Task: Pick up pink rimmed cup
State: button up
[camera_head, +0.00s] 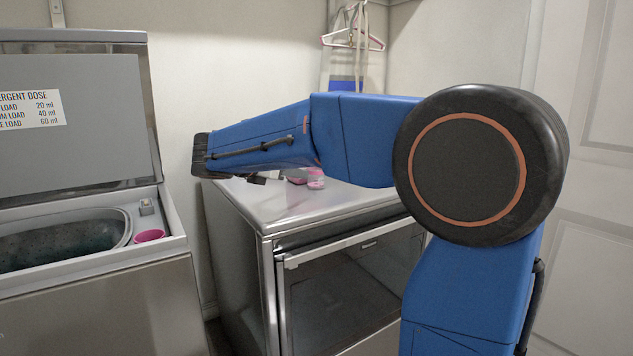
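Small pink and whitish items (315,178) stand on the metal top of the front-load machine, just below my blue forearm. They are partly hidden by the arm, and I cannot tell whether one of them is the pink rimmed cup. A round pink cup-like piece (149,236) sits in the right rim of the open topload washer (95,272). Of my gripper (257,179), only a dark part shows under the far end of the arm, above the machine top's back left. Its fingers are hidden, so its opening and any hold cannot be told.
The front-load machine (300,212) stands right of the washer, with a narrow gap between them. The washer's lid (70,125) is raised, with a detergent dose label (30,110). Hangers (352,40) hang at the back. A white door (590,180) is at right.

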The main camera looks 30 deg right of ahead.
aim_at(311, 175)
jog(key=x, duration=1)
jog(key=shift+w+d+f, duration=0.1)
jog(key=shift+w+d, duration=0.15)
jog(key=c, duration=0.7)
